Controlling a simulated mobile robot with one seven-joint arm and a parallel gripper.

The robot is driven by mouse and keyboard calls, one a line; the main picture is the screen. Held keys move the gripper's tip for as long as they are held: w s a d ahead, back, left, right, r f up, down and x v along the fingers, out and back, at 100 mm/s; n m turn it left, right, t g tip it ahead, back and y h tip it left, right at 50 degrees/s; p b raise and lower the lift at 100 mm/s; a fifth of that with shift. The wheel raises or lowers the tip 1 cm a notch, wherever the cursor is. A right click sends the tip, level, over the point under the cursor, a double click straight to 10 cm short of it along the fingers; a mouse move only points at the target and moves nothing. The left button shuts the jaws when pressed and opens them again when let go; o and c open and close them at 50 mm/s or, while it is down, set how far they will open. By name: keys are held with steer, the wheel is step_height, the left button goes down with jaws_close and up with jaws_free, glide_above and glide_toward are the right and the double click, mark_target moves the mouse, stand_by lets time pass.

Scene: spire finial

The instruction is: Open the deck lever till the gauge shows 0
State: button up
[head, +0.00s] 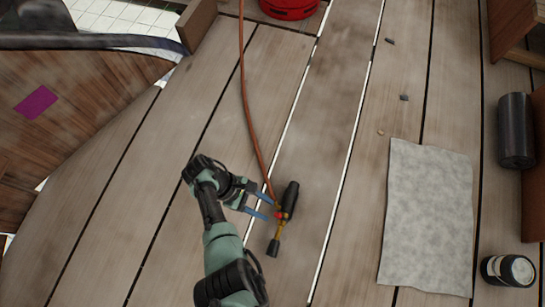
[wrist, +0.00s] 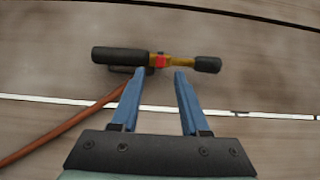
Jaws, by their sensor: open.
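A torch-like tool lies on the deck boards, with a black grip (head: 290,197), a brass body (head: 280,228) and a black end (head: 272,248). A small red part (wrist: 160,61) sits mid-body and may be a lever or knob; I cannot tell. My gripper (head: 270,209) is open, its blue fingers pointing at the tool's middle. In the wrist view the fingertips (wrist: 158,75) lie either side of the red part in the picture, just short of the brass body (wrist: 182,62). Contact cannot be told. I can make out no gauge in either view.
An orange-brown hose (head: 246,100) runs from near a red container (head: 290,8) to the tool. A grey cloth (head: 428,215), a black roll (head: 516,130) and a can (head: 508,270) lie at right. A curved wooden structure (head: 80,115) stands at left. Deck between is mostly clear.

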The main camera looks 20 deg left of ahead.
steer(key=p+v, duration=0.2)
steer(key=v, duration=0.5)
steer(key=shift+a+r+p, duration=0.25)
steer(key=shift+a+p, duration=0.05)
steer(key=shift+p, duration=0.05)
steer(key=shift+r, duration=0.1)
